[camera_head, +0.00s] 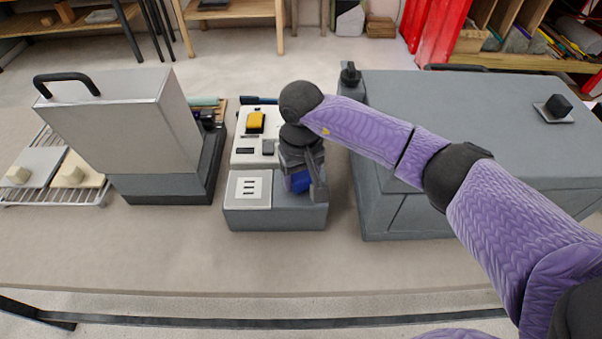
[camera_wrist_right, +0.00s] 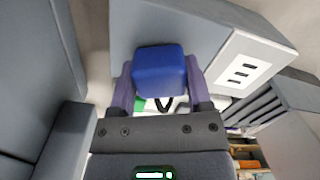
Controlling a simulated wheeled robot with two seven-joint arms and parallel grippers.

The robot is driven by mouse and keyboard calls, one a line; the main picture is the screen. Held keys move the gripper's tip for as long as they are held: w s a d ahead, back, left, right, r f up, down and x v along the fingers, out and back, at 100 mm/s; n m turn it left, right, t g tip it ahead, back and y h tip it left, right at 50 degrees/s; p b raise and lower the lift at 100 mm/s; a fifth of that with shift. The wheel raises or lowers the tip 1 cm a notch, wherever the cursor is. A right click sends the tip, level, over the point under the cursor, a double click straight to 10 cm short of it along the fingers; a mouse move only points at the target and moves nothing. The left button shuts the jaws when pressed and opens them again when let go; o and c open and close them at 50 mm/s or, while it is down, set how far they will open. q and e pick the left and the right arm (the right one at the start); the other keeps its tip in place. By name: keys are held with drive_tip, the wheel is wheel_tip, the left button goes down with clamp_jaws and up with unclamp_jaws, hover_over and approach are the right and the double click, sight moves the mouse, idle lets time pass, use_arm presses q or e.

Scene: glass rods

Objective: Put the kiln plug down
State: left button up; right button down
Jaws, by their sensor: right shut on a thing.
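My right gripper (camera_head: 301,171) is shut on a blue block-like plug (camera_head: 300,183), over the right part of a low grey block (camera_head: 275,217). In the right wrist view the plug (camera_wrist_right: 158,70) sits between the two fingers, with the grey block (camera_wrist_right: 195,33) behind it. I cannot tell whether the plug touches the block's top. A white socket plate (camera_head: 249,189) with three dark slots is on the left of the block. It also shows in the right wrist view (camera_wrist_right: 252,62), beside the plug, with its slots bare. My left gripper is not in view.
A white panel with a yellow part (camera_head: 255,122) stands just behind the block. A tall grey housing (camera_head: 130,125) is at left, beside a wire rack (camera_head: 88,193). A large grey cabinet (camera_head: 450,110) is close at right. The table front (camera_head: 180,255) is clear.

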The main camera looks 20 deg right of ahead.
sight(301, 174)
drive_tip(key=shift+f, duration=0.25)
drive_tip(key=shift+c, duration=1)
unclamp_jaws()
drive_tip(key=shift+o, duration=0.9)
wheel_tip(301, 174, up, 3)
drive_tip(key=shift+f+p, duration=0.15)
drive_tip(key=shift+p, duration=0.6)
wheel_tip(301, 174, up, 11)
drive_tip(key=shift+f, duration=0.2)
